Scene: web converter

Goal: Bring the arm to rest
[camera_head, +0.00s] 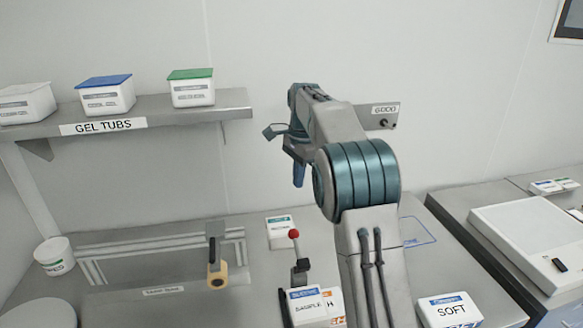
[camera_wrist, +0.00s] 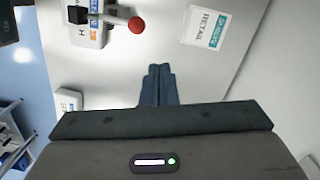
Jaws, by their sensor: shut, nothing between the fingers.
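My gripper (camera_head: 298,172) is raised above the bench, near the back wall, and points down. In the wrist view its two fingers (camera_wrist: 158,84) are together with nothing between them. In the head view my arm reaches up from the lower middle and bends at a teal-banded joint. The gripper touches nothing that I can see. The bench top (camera_head: 240,300) lies below it, partly hidden behind my arm.
A shelf (camera_head: 190,112) with gel tubs is at the left. A SOFT box (camera_head: 449,310) is right of my arm. A hook plate (camera_head: 384,116) is on the wall.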

